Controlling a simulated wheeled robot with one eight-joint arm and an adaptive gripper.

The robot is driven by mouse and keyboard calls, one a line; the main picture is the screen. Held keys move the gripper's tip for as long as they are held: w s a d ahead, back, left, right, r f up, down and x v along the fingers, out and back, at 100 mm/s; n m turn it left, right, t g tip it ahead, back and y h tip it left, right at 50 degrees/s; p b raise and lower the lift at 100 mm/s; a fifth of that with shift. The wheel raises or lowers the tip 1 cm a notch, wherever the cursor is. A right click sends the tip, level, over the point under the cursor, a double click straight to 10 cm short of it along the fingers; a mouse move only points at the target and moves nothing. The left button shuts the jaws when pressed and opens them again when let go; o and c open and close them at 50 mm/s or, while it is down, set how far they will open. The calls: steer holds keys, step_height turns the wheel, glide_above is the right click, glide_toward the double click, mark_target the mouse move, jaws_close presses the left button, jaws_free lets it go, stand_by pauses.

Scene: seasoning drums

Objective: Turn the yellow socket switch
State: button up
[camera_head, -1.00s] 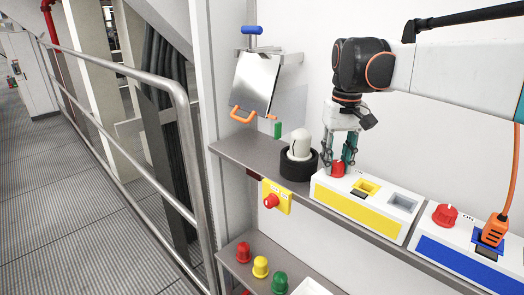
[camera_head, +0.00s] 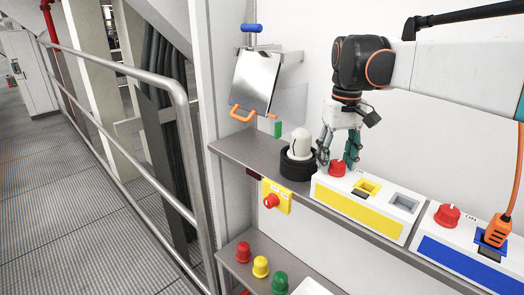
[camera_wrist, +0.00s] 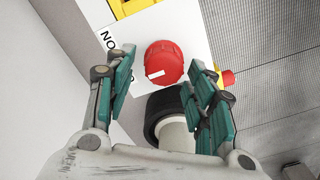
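The yellow socket box (camera_head: 358,210) is a white block with a yellow front on the grey shelf. Its red round switch knob (camera_head: 337,168) is at the left end of its top. In the wrist view the knob (camera_wrist: 164,60) shows a white mark at its lower left, and part of the "ON" label (camera_wrist: 107,40) shows beside it. My gripper (camera_head: 337,160) points down over the knob. Its teal-padded fingers are spread wide, one on each side, with gaps to the knob in the wrist view (camera_wrist: 161,78). Nothing is held.
A black ring with a white dome (camera_head: 298,148) stands left of the box, close to my left finger. A blue socket box (camera_head: 450,262) with an orange plug (camera_head: 494,232) is at the right. A yellow plate with a red button (camera_head: 271,201) hangs on the shelf front.

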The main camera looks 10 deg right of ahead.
mark_target(337, 160)
steer(key=shift+s+a+r, duration=0.1)
steer(key=shift+s+a, duration=0.1)
steer(key=shift+s, duration=0.25)
step_height(337, 160, up, 12)
steer(key=shift+w, duration=0.25)
steer(key=shift+d, duration=0.15)
